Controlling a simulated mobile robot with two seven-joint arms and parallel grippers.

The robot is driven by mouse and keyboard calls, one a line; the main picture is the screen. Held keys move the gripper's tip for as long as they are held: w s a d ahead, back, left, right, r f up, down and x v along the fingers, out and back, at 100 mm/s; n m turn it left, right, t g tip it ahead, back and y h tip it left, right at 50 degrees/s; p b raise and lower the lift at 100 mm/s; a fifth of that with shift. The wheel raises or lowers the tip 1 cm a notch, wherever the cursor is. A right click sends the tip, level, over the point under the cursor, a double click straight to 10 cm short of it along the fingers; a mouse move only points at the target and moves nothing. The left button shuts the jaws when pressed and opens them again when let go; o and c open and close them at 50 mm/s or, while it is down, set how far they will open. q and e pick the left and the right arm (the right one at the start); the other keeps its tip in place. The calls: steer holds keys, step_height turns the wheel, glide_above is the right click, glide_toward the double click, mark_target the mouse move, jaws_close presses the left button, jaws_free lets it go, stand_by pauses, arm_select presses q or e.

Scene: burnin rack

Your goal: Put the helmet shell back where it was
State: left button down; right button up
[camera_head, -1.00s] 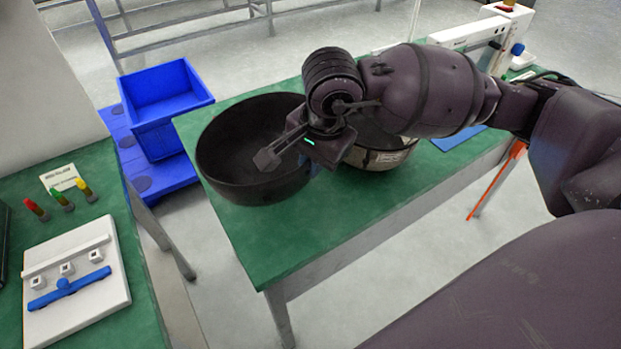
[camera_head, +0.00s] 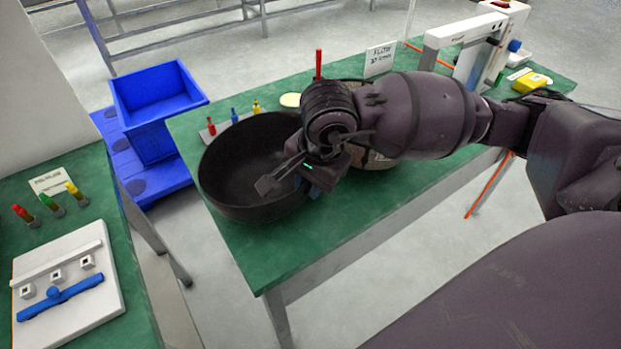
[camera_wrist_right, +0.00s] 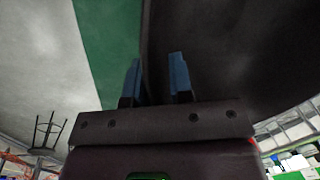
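The helmet shell (camera_head: 240,196), a large dark bowl with its opening up, is over the left end of the green table in the head view. I cannot tell whether its base touches the table. My right gripper (camera_head: 275,180) is at the shell's right side, one finger showing against its dark inside. In the right wrist view my gripper (camera_wrist_right: 157,78) has its two blue fingertips a little apart, with the edge of the dark shell (camera_wrist_right: 215,50) between them; it is shut on the shell wall. My left gripper is out of view.
A pale round vessel (camera_head: 376,160) stands under my right arm. Red, blue and yellow pegs (camera_head: 234,116), a red stick (camera_head: 318,64) and a sign (camera_head: 380,60) stand behind. A blue bin (camera_head: 157,100) is left. The front of the green table (camera_head: 300,240) is clear.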

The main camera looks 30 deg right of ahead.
steer(key=shift+o, duration=0.9)
steer(key=shift+r, duration=0.1)
steer(key=shift+r, duration=0.2)
step_height(320, 180, up, 12)
steer(key=s+p, duration=0.2)
steer(key=shift+d+f, duration=0.15)
steer(key=shift+d, duration=0.2)
